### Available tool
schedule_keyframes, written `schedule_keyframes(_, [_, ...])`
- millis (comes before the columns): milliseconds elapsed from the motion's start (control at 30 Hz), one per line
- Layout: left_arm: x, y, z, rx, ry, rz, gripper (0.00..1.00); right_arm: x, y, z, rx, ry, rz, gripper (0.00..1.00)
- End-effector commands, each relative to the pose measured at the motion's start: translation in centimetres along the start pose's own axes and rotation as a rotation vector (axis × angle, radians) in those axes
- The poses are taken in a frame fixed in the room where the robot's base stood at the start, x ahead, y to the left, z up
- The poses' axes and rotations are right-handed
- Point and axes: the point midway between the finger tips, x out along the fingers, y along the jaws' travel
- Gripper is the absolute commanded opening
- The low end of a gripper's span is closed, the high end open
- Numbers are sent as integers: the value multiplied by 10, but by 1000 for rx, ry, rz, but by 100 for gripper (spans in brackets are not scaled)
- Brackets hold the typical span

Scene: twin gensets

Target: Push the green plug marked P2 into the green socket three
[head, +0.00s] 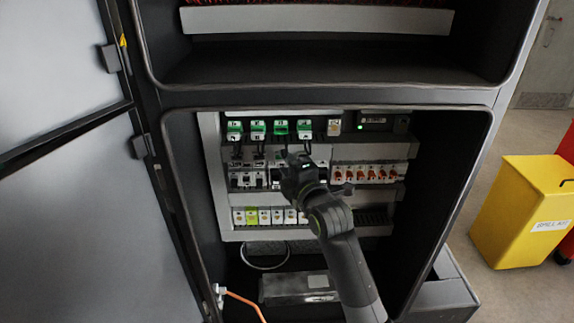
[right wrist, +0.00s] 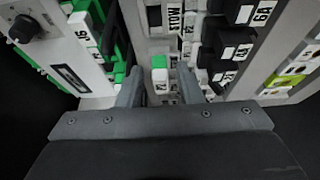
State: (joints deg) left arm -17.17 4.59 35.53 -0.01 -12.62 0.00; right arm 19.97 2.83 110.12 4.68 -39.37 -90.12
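A row of green-and-white sockets or plugs (head: 257,130) runs along the top left of the panel in the head view, with dark leads below it. Their markings are too small to read there. My right gripper (head: 296,164) is in front of the panel, just below this row. In the right wrist view its two fingers (right wrist: 159,82) stand apart. A small green-topped white plug (right wrist: 160,76) shows between them, with a gap on each side; its mark is not clearly legible. My left gripper is not in view.
The dark cabinet frame (head: 484,150) surrounds the panel opening closely. Orange-and-white parts (head: 370,173) sit on the panel's right, and white and yellow-green blocks (head: 251,217) lower left. A yellow bin (head: 520,212) stands outside at right.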

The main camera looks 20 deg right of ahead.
Motion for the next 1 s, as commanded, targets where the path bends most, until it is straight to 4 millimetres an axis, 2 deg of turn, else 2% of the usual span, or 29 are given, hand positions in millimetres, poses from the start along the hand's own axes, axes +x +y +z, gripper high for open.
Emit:
schedule_keyframes(33, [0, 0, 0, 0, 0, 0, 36, 0, 0, 0, 0, 0, 0, 30])
schedule_keyframes(267, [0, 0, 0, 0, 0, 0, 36, 0, 0, 0, 0, 0, 0, 0])
schedule_keyframes(1000, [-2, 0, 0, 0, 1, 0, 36, -6, 0, -3, 1, 1, -1, 0])
